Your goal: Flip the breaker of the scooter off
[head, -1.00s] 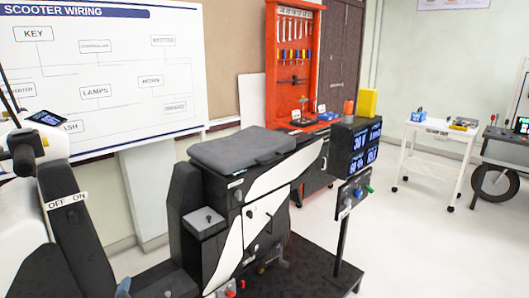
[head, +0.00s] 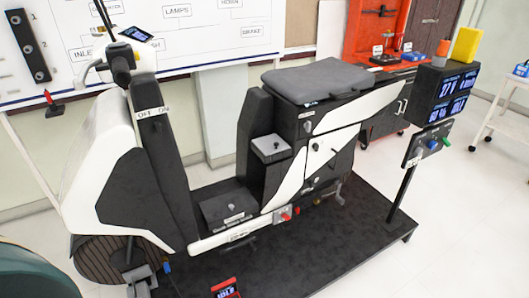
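The scooter (head: 323,158), white and black, stands on a black platform (head: 330,262). An OFF/ON label (head: 152,112) is on its dark front column. A black box with a small grey part on top (head: 270,148) sits in front of the seat. A labelled black box (head: 229,207) lies on the footboard. A red part (head: 286,215) sticks out at the footboard's rear end. I cannot tell which part is the breaker or how it is set. Neither of my grippers is in view.
A display post (head: 438,95) with coloured knobs stands at the platform's right. A small red-framed device (head: 225,288) is at the bottom edge. A panel with black knobs (head: 30,45) is at upper left. The floor at right (head: 480,220) is clear.

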